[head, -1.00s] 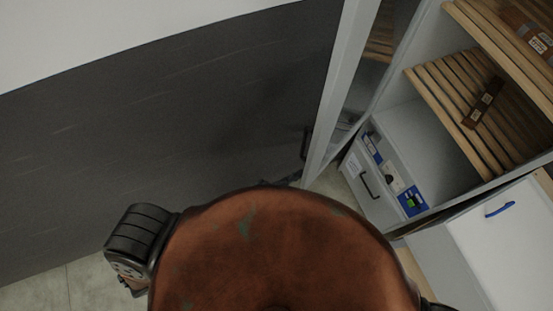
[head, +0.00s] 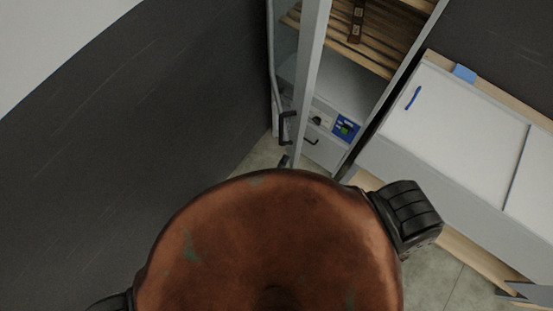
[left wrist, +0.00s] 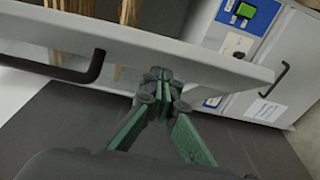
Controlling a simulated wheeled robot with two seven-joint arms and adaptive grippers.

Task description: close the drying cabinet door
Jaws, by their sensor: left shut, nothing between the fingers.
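The drying cabinet (head: 348,165) stands at top centre in the head view, with slatted wooden shelves inside. Its door (head: 312,70), a pale grey frame with glass, stands open, with a black handle (head: 287,128). In the left wrist view the door's frame (left wrist: 215,62) crosses the picture, with the handle (left wrist: 75,68) to the left. My left gripper (left wrist: 160,76) has green-sided fingers, shut and empty, with its tips at the door frame; I cannot tell whether they touch. In the head view only a small dark part of this gripper (head: 284,162) shows.
A brown item (head: 356,22) lies on a shelf. A white-topped counter (head: 450,120) with a blue handle stands to the right. A dark wall or panel (head: 140,130) fills the left. Some floor shows at bottom right.

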